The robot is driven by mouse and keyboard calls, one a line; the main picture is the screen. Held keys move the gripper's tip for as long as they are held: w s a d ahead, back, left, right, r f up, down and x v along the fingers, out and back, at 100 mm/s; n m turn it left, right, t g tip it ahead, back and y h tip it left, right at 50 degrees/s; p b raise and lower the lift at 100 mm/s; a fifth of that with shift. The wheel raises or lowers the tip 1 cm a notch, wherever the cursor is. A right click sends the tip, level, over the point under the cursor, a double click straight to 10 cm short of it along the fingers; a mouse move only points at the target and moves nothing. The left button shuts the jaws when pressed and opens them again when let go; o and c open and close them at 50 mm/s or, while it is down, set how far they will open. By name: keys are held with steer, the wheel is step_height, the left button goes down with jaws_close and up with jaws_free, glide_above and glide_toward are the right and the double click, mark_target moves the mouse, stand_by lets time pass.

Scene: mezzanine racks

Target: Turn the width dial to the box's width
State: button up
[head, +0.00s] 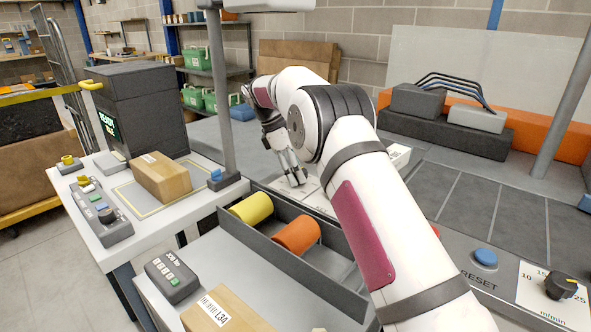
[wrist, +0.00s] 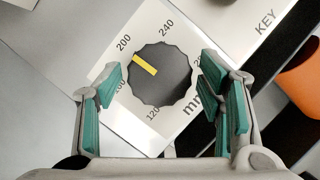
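The width dial (wrist: 160,75) is a black scalloped knob with a yellow pointer bar, on a white plate marked 120, 200, 240 and mm. A mark between 120 and 200 is partly hidden by a finger. The pointer aims up-left, just below 200. My gripper (wrist: 161,82) is open, with green-padded fingers on either side of the dial; I cannot tell if they touch it. In the head view my gripper (head: 292,176) points down at the panel, and the dial is hidden. A brown box (head: 160,178) lies on the left table; another labelled box (head: 218,312) is at the front.
A grey tray (head: 283,262) holds a yellow roll (head: 251,208) and an orange roll (head: 297,235) near my arm. A grey post (head: 222,100) stands left of my gripper. A blue RESET button (head: 485,258) and a speed knob (head: 561,286) are at the right.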

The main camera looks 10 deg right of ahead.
steer(key=shift+r, duration=0.15)
steer(key=v, duration=0.7)
stand_by(0.3)
steer(key=shift+a+r, duration=0.1)
steer(key=d+y+p, duration=0.1)
steer(key=d, duration=0.1)
steer(key=d+r+m+y+p, duration=0.1)
steer(key=d, duration=0.1)
steer(key=s+d+t+y+p, duration=0.1)
steer(key=d+y, duration=0.1)
steer(key=shift+r, duration=0.25)
steer(key=s+d+r+m+t+y+p, duration=0.2)
steer(key=s+r+m+t+y+p, duration=0.1)
steer(key=r+y+p, duration=0.1)
steer(key=x, duration=1.3)
steer(key=shift+s+a+f, duration=0.1)
steer(key=shift+a+f, duration=0.05)
steer(key=shift+f, duration=0.05)
steer(key=c, duration=1.1)
